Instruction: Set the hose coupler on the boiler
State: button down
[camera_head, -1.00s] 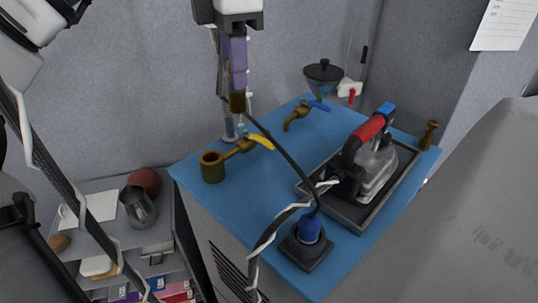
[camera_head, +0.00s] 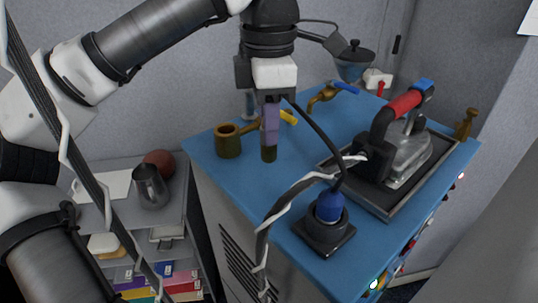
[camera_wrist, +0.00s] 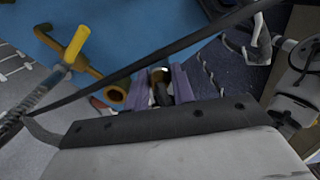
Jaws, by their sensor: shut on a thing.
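My gripper (camera_head: 269,138) points down over the blue top of the boiler (camera_head: 285,190), its purple fingers shut on a small dark brown piece, which I take for the hose coupler (camera_head: 268,154). Most of the coupler is hidden by the fingers; its lower end shows beneath them. I cannot tell whether it touches the boiler top. In the wrist view the purple fingers (camera_wrist: 168,82) close around the dark coupler (camera_wrist: 163,94). The brass cup (camera_head: 228,146) of a yellow-handled tap is just left of the gripper in the head view.
An iron (camera_head: 408,140) with a red handle sits on a dark tray (camera_head: 384,208) at the right. A blue plug in a black base (camera_head: 324,234) stands at the front, with a cable. A second brass tap (camera_head: 322,97) and a funnel (camera_head: 355,62) are behind. Bare blue top lies around the gripper.

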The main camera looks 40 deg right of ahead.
aim_at(269, 153)
jog(key=shift+f, duration=2.95)
jog(key=shift+f, duration=0.1)
jog(key=c, duration=1.2)
grip_release()
notch_tip(269, 153, up, 12)
jog(key=shift+r, duration=0.15)
jog(key=shift+s, duration=0.1)
